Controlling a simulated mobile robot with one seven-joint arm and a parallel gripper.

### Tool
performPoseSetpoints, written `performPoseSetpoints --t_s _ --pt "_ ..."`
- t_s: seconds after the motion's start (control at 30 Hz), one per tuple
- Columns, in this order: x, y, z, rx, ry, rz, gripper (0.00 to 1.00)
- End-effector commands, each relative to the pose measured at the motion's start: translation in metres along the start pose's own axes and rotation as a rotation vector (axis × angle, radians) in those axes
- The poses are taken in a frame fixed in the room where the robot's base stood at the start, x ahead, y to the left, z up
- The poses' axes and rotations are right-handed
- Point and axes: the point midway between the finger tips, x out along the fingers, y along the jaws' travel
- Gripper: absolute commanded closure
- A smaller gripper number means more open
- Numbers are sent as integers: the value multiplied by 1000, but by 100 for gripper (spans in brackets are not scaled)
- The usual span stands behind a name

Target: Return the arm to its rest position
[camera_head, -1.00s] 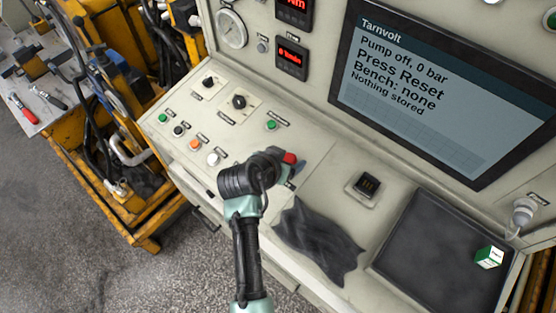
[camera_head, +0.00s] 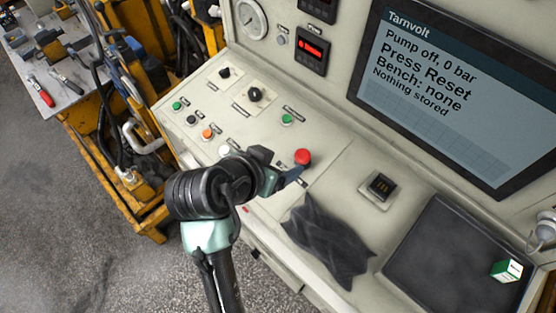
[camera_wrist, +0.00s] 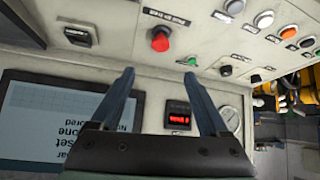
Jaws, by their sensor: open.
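My gripper (camera_head: 284,177) is above the front part of the sloped control panel (camera_head: 330,165), just left of and below the red mushroom button (camera_head: 303,157) in the head view. In the wrist view my gripper (camera_wrist: 160,90) has its two blue fingers spread apart with nothing between them. The red button (camera_wrist: 160,40) shows there beyond the fingertips, apart from them. My black wrist and pale green arm link show in the head view.
A screen (camera_head: 455,90) reads "Pump off, 0 bar, Press Reset". A dark cloth (camera_head: 327,242) lies on the panel beside my gripper. A black mat (camera_head: 450,260) holds a small green and white box (camera_head: 506,270). Yellow machinery (camera_head: 150,215) and a side table (camera_head: 50,95) stand left.

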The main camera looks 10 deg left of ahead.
Motion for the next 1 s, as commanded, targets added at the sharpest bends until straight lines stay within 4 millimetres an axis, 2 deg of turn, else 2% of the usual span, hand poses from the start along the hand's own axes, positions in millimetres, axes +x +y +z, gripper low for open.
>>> performPoseSetpoints --t_s 0.47,0.57,0.67,0.77,0.8,0.87,0.9,0.97,1.0 --pt "0 0 0 0 0 0 21" --pt "-3 -4 -12 5 29 -26 21" --pt "-14 -13 -51 19 123 -108 21" --pt "-41 -22 -112 33 289 -222 21" --pt "-56 -23 -139 37 371 -267 21" --pt "-83 -22 -178 41 499 -326 21" --pt "-102 -19 -202 43 587 -359 21" --pt "-135 -11 -234 44 720 -398 21" --pt "-158 -5 -254 45 812 -420 21"
